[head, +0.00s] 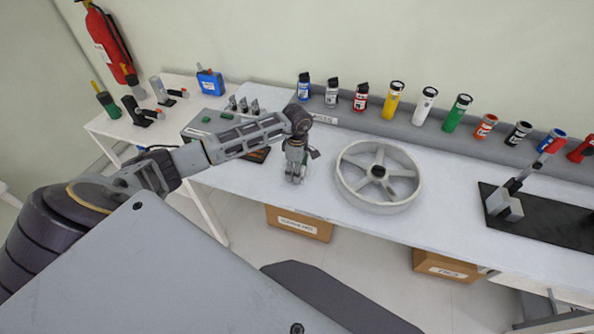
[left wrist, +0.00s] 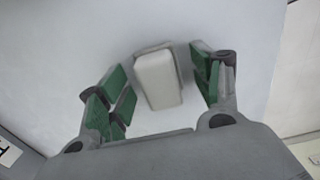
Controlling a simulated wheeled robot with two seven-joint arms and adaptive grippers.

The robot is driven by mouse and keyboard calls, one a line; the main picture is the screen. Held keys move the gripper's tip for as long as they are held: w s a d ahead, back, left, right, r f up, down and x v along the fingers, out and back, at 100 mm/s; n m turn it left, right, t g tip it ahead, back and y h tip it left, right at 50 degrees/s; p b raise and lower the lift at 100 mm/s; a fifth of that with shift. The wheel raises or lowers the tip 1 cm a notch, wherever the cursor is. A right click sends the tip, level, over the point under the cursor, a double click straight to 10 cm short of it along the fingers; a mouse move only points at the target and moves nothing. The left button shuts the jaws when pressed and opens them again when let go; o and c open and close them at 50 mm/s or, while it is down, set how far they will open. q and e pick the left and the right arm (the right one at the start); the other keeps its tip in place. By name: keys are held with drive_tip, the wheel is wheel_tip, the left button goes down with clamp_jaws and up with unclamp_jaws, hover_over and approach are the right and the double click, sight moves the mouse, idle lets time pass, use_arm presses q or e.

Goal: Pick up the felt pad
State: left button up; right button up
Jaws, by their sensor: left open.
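A small whitish block with a grey base, which looks like the felt pad (left wrist: 160,82), lies on the white bench top in the left wrist view. My left gripper (left wrist: 163,76) is open, with its green-lined fingers on either side of the pad. A gap shows between the pad and the fingers on both sides. In the head view my left gripper (head: 295,178) points down at the bench, left of the wheel. I cannot make out the pad there; the gripper seems to hide it. My right gripper is not in view.
A grey spoked wheel (head: 379,176) lies close to the right of the left gripper. A row of cans and flashlights (head: 425,106) stands along the back. A black mat (head: 545,218) with a clamp-like tool is at the right.

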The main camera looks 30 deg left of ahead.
use_arm(q)
drive_tip(key=shift+c, duration=0.2)
drive_tip(key=c, duration=1)
drive_tip(key=shift+c, duration=0.3)
drive_tip(key=shift+r, duration=0.1)
wheel_tip(320, 180, up, 8)
drive_tip(key=shift+r+b, duration=0.2)
drive_tip(key=shift+b, duration=0.55)
drive_tip(key=shift+r, duration=0.7)
